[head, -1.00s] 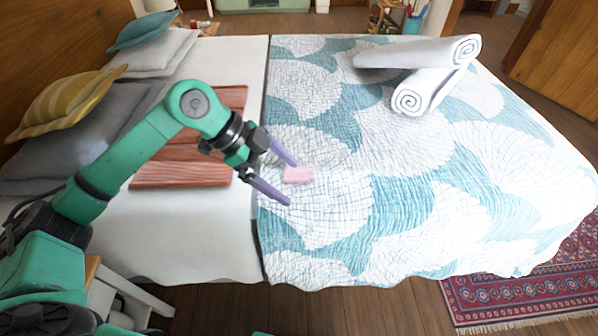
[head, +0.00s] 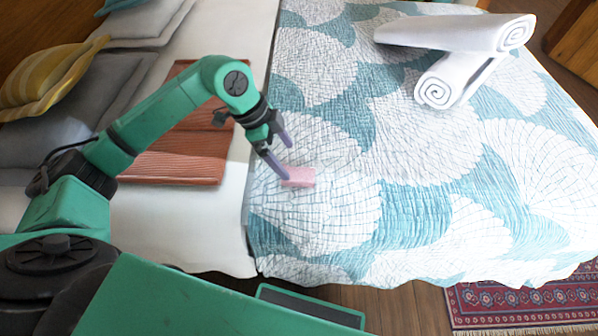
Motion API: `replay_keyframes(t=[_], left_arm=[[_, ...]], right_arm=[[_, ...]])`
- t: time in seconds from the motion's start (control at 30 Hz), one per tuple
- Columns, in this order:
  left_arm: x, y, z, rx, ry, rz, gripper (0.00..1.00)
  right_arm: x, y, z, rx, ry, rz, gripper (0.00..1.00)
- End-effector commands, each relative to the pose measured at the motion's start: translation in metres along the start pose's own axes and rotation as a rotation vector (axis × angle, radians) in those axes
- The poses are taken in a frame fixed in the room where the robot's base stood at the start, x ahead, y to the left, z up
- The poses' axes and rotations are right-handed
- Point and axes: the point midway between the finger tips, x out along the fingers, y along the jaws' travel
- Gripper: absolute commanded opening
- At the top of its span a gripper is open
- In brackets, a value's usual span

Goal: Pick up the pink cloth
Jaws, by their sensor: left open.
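The pink cloth (head: 300,177) is a small folded piece lying on the teal and white quilt (head: 440,215), near the quilt's left edge. My left gripper (head: 284,160) is open, with its purple fingers pointing down toward the cloth. One fingertip overlaps the cloth's left end in the head view; the other is above and behind it. I cannot tell whether the finger touches the cloth. No cloth is held between the fingers. My right gripper is not in view.
Two rolled white towels (head: 455,35) lie at the back right of the bed. A folded red-orange blanket (head: 180,150) and several pillows (head: 45,80) are on the left. A patterned rug (head: 520,300) is on the floor at the lower right. The quilt around the cloth is clear.

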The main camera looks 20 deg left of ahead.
Motion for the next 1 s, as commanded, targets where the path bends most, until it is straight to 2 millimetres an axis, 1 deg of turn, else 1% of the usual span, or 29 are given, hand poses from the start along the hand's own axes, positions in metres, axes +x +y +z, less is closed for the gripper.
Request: replay_keyframes(t=[0.03, 0.17, 0.23, 0.3, 0.4, 0.47, 0.63, 0.67, 0.7, 0.77, 0.8, 0.87, 1.0], left_arm=[[0.009, 0.000, 0.000, -0.001, 0.001, 0.002, 1.00], [0.022, 0.000, 0.000, 0.000, 0.000, 0.000, 1.00], [0.033, 0.002, 0.000, 0.000, 0.001, 0.002, 1.00], [0.046, 0.003, 0.000, -0.001, 0.001, 0.003, 1.00], [0.065, 0.003, 0.000, -0.002, 0.002, 0.002, 1.00], [0.070, 0.002, 0.001, -0.002, 0.001, 0.000, 1.00], [0.070, 0.002, 0.001, -0.001, 0.000, -0.001, 1.00], [0.070, 0.002, 0.001, -0.001, 0.000, -0.001, 0.89], [0.070, 0.002, 0.001, -0.001, 0.000, -0.001, 0.73], [0.070, 0.002, 0.001, -0.001, 0.000, -0.001, 0.50], [0.070, 0.002, 0.001, -0.001, 0.000, -0.001, 0.35], [0.070, 0.002, 0.001, -0.001, 0.000, -0.001, 0.13], [0.069, 0.002, 0.001, -0.001, 0.000, -0.001, 0.13]], right_arm=[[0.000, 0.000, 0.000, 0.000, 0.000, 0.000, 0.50], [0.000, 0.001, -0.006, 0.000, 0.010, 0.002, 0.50], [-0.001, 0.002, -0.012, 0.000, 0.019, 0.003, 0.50], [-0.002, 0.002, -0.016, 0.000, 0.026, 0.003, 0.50], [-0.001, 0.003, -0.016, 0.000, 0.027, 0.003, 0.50], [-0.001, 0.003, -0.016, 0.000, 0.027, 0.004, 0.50], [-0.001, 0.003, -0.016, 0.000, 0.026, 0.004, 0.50], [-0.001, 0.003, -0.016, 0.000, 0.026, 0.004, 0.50], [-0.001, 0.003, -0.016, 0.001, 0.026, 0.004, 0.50], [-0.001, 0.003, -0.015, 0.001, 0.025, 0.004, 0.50], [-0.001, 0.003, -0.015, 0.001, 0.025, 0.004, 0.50], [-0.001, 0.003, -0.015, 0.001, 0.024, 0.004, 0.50], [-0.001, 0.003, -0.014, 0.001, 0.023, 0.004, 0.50]])
